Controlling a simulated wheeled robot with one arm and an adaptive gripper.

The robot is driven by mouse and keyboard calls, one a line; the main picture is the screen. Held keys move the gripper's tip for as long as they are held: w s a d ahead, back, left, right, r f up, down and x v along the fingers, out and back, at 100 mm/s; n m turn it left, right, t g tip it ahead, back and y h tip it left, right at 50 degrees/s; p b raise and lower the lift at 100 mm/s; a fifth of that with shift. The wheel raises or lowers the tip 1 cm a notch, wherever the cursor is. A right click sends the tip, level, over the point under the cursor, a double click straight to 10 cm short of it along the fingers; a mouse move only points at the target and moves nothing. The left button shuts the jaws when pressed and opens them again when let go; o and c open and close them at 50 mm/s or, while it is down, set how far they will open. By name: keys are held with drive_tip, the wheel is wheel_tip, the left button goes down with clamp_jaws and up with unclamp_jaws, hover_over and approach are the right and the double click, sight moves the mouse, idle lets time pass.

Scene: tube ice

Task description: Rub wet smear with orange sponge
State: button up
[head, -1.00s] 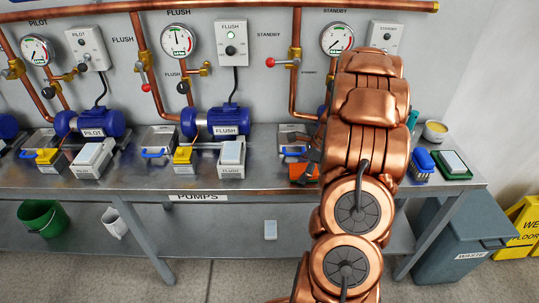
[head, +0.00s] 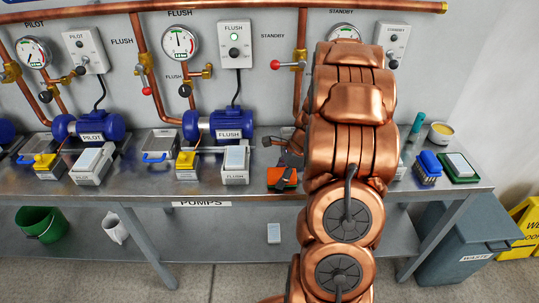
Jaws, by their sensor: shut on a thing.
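The orange sponge (head: 283,177) is on or just above the front part of the steel bench, right of the FLUSH-labelled block. My gripper (head: 287,168) is shut on it from above and behind, with its dark fingers partly in view. My copper arm covers the bench and pump to the right of the sponge. I cannot make out a wet smear; it may lie under the sponge or behind my arm. Whether the sponge touches the bench top (head: 222,190) is hard to tell.
Close left of the sponge stand a white-topped block (head: 235,165) and a yellow-handled block (head: 187,165). The blue FLUSH pump (head: 218,125) is behind them. A blue brush (head: 428,167) and a green tray (head: 474,172) lie at the right end.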

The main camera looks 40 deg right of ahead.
sight(270, 173)
drive_tip(key=shift+w+a+f, duration=0.15)
drive_tip(key=shift+w+a, duration=0.15)
drive_tip(key=shift+a, duration=0.15)
drive_tip(key=shift+w+a, duration=0.4)
drive_tip(key=shift+a, duration=0.15)
drive_tip(key=shift+w+a+r+p, duration=0.2)
drive_tip(key=shift+r+p, duration=0.1)
drive_tip(key=shift+p, duration=0.1)
wheel_tip(270, 173, up, 2)
drive_tip(key=shift+s+d+r+p, duration=0.1)
drive_tip(key=shift+r+p, duration=0.05)
drive_tip(key=shift+p, duration=0.35)
drive_tip(key=shift+r+p, duration=1.55)
drive_tip(key=shift+r, duration=1)
drive_tip(key=shift+f, duration=0.1)
